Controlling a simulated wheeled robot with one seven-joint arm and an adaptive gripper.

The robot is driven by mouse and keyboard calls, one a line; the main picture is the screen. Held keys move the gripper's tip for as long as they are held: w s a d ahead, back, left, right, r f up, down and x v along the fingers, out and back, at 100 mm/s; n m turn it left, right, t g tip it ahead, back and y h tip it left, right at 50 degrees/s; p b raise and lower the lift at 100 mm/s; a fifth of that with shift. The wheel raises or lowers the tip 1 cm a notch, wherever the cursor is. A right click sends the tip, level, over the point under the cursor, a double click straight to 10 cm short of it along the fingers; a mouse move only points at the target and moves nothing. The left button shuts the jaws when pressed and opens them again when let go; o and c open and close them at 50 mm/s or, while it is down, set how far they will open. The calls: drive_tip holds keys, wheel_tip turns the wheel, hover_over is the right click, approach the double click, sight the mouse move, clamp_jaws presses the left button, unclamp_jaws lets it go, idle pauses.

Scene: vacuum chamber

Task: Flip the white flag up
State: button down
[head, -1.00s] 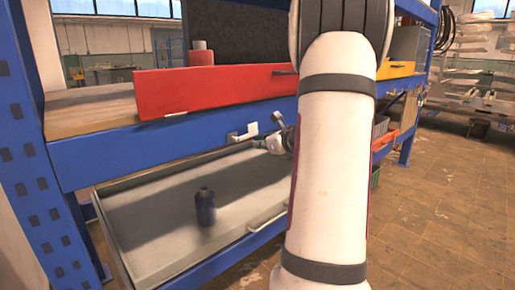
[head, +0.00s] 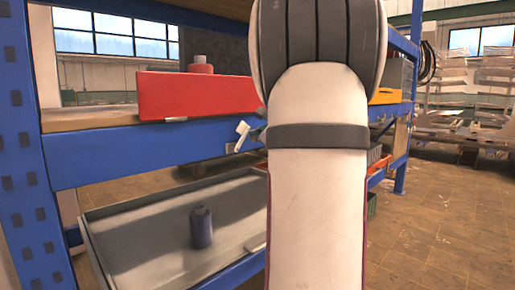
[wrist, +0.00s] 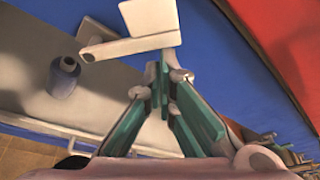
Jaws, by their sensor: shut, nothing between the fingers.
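The white flag (wrist: 148,20) shows in the wrist view as a small square plate with a white bar (wrist: 128,46) running left from its lower edge. It sits against the blue shelf beam. In the head view it is a small, tilted white piece (head: 242,136) on the beam's front. My gripper (wrist: 164,72) is shut and empty, its green-padded fingertips close by the flag's plate and bar. I cannot tell whether they touch. In the head view my arm hides most of my gripper.
A red bin (head: 195,95) stands on the shelf above the blue beam (head: 150,155). A grey tray (head: 110,240) below holds a dark bottle (head: 201,228), also in the wrist view (wrist: 64,77). A blue upright (head: 28,150) stands at left. Tiled floor (head: 430,230) is open at right.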

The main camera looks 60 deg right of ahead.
sight(245, 131)
drive_tip(key=shift+w+a+r+b, duration=0.15)
drive_tip(key=shift+a+r, duration=0.5)
drive_tip(key=shift+a, duration=0.05)
drive_tip(key=shift+w+a+r+b, duration=0.15)
drive_tip(key=shift+a+r, duration=0.45)
drive_tip(key=shift+a, duration=0.2)
